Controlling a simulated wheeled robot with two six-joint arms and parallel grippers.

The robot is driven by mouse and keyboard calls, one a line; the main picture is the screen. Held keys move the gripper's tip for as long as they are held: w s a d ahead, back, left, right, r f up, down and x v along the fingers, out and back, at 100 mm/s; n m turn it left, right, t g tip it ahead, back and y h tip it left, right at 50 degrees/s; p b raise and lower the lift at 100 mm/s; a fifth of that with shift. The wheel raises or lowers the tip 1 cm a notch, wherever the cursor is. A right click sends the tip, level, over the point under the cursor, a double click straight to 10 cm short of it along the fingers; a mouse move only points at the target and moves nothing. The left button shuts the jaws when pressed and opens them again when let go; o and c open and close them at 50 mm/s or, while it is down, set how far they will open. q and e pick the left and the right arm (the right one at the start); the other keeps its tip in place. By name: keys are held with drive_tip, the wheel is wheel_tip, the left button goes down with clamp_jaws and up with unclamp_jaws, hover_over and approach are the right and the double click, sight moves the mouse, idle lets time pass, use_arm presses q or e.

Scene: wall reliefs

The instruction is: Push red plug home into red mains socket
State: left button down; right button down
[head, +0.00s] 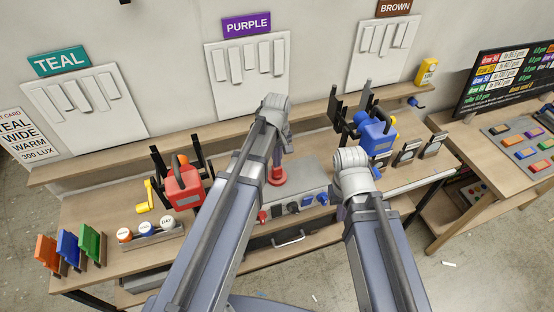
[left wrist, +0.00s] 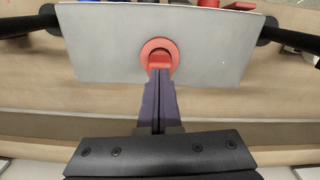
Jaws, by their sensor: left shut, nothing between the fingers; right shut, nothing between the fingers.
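The red mains socket (left wrist: 146,49) is a round red ring on a flat grey panel (left wrist: 100,55) in the left wrist view. A red block, apparently the red plug (left wrist: 160,61), sits in the ring's lower part. How deep it sits I cannot tell. My left gripper (left wrist: 158,76) is shut and empty, its fingertips at the plug, apparently touching it. In the head view my left gripper (head: 283,163) points down at the red piece (head: 277,176) on the grey box. My right gripper (head: 341,213) is shut, mostly hidden behind its own arm.
The grey box (head: 300,178) has several knobs and sockets on its front. A red device (head: 183,187) stands left and a blue device (head: 376,136) right. Coloured cards (head: 67,246) and labelled caps (head: 145,232) occupy the bench (head: 105,205) at left.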

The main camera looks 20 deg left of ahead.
use_arm(q)
drive_tip(key=shift+f+b, duration=0.65)
drive_tip(key=shift+f, duration=0.05)
drive_tip(key=shift+r+p, duration=1.5)
drive_tip(key=shift+p, duration=0.05)
drive_tip(key=shift+r, duration=0.1)
wheel_tip(320, 180, up, 8)
drive_tip(key=p, duration=0.8)
drive_tip(key=s+d+f+m+b, duration=0.3)
drive_tip(key=s+f+m+b, duration=0.1)
drive_tip(key=f+b, duration=0.4)
drive_tip(key=s+d+f+m+b, duration=0.4)
drive_tip(key=s+f+b, duration=0.1)
drive_tip(key=f+b, duration=0.2)
drive_tip(key=s+d+f+m+y+b, duration=0.1)
drive_tip(key=s+d+f+m+b, duration=0.2)
drive_tip(key=f+b, duration=0.5)
drive_tip(key=shift+s+d+f+m+b, duration=0.3)
drive_tip(key=shift+s+m, duration=0.3)
drive_tip(key=shift+s, duration=0.55)
